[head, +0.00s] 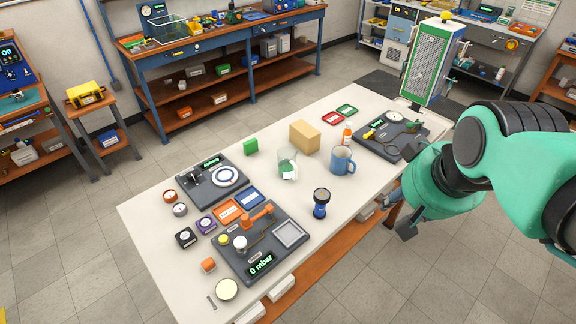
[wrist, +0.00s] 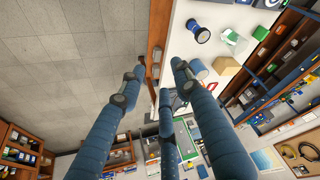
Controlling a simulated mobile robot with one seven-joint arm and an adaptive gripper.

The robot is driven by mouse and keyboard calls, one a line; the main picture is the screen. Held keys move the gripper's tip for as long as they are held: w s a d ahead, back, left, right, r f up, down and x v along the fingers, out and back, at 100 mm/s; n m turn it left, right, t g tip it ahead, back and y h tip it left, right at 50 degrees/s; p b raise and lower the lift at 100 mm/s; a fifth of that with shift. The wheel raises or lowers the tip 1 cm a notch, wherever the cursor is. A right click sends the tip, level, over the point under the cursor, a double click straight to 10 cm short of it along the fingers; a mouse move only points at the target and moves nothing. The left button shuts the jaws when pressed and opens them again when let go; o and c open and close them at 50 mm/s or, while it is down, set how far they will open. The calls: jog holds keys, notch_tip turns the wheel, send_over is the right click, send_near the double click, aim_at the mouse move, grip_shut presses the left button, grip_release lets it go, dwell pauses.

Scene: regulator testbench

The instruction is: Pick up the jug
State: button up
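The blue jug (head: 342,161), a cup-like vessel with a side handle, stands upright on the white table, right of the middle in the head view. In the wrist view the jug (wrist: 198,68) shows beside one finger, which partly covers it. My gripper (head: 402,195) is off the table's right edge, to the right of the jug and apart from it. In the wrist view my gripper (wrist: 156,84) has its blue-grey fingers spread wide, with nothing between the tips.
Near the jug on the table (head: 330,220) stand a clear beaker with green content (head: 287,163), a tan box (head: 304,136), an orange bottle (head: 347,134) and a dark blue torch-like object (head: 321,203). A grey instrument board (head: 385,145) lies right of the jug.

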jog(key=w+a+r+n+g+p, duration=0.1)
jog(key=w+a+r+p, duration=0.15)
jog(key=w, duration=0.85)
jog(key=n+g+p, duration=0.3)
jog(key=g+p, duration=0.1)
jog(key=p, duration=0.5)
send_over(296, 167)
notch_tip(296, 167, down, 20)
jog(key=shift+w+r, duration=0.1)
jog(key=shift+f+b, duration=0.65)
jog(key=shift+f, duration=3.7)
